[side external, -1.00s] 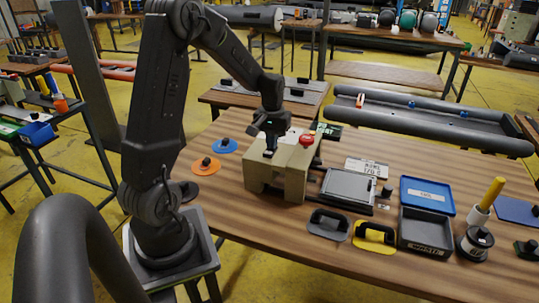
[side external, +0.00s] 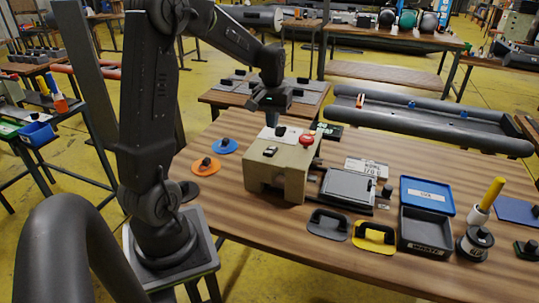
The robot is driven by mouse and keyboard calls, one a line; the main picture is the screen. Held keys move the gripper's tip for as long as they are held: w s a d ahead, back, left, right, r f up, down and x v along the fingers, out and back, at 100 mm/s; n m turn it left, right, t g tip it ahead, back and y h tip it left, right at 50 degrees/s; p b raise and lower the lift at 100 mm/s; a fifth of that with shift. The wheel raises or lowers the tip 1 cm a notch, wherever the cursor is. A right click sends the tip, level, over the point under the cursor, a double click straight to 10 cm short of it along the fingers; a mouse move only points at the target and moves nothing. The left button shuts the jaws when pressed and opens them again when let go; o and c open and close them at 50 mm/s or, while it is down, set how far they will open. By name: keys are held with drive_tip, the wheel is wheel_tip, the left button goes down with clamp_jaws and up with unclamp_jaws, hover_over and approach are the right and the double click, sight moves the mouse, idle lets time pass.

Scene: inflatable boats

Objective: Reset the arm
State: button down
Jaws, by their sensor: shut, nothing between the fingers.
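My gripper (side external: 271,118) is at the end of my black arm, pointing down above the beige box-shaped block (side external: 280,172) on the wooden table. Its fingers are shut and hold nothing. It appears to be clear of the block's top. A small dark part (side external: 270,152) and a white plate with a dark knob (side external: 279,131) show on top of the block. A red button (side external: 307,140) sits at its right edge.
Blue (side external: 223,147) and orange (side external: 206,165) discs lie left of the block. A grey plate fixture (side external: 348,187), a dark waste tray (side external: 425,231), a blue tray (side external: 427,195), grey and yellow handled pads, and a yellow-handled tool (side external: 488,198) stand to the right.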

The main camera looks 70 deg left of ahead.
drive_tip(key=s+d+r+m+t, duration=0.1)
drive_tip(key=s+d+r+m, duration=0.15)
drive_tip(key=d, duration=0.35)
drive_tip(key=s+d+r+m+t, duration=0.1)
drive_tip(key=d+r, duration=0.3)
drive_tip(key=d, duration=0.3)
drive_tip(key=s+d+r+m+t, duration=0.2)
drive_tip(key=s+d+m, duration=0.3)
drive_tip(key=s+d, duration=0.5)
drive_tip(key=shift+d+t, duration=0.8)
drive_tip(key=shift+d, duration=0.05)
